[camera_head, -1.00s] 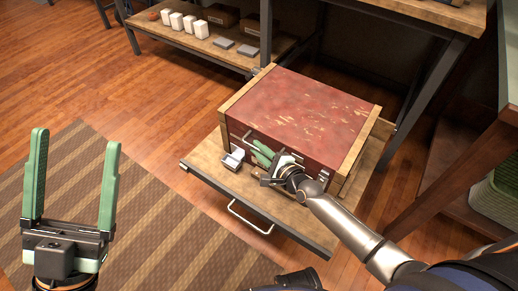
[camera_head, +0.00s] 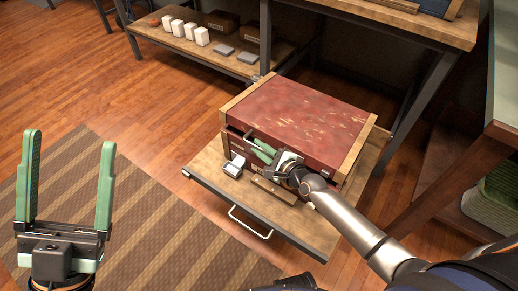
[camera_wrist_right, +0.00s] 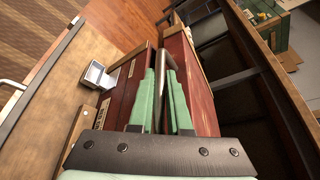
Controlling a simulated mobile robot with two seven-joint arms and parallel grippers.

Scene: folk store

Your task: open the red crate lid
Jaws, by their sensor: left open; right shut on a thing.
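The red crate's lid (camera_head: 300,115) is worn red with wooden side strips. Its front edge stands slightly raised, with a narrow dark gap above the crate's front (camera_head: 236,145). My right gripper (camera_head: 262,150) is at the front of the lid, shut on the lid's dark metal handle. In the right wrist view the handle (camera_wrist_right: 171,62) passes between the green fingers (camera_wrist_right: 162,85). The arm hides part of the crate's front. My left gripper (camera_head: 66,140) is open and empty, over the striped rug, well apart from the crate.
The crate rests on a pulled-out wooden drawer board (camera_head: 205,172) with a metal handle. A small white open box (camera_head: 234,165) sits before the crate. A workbench (camera_head: 420,28) stands behind, with a low shelf holding white boxes (camera_head: 190,29) at the back left. Floor at left is clear.

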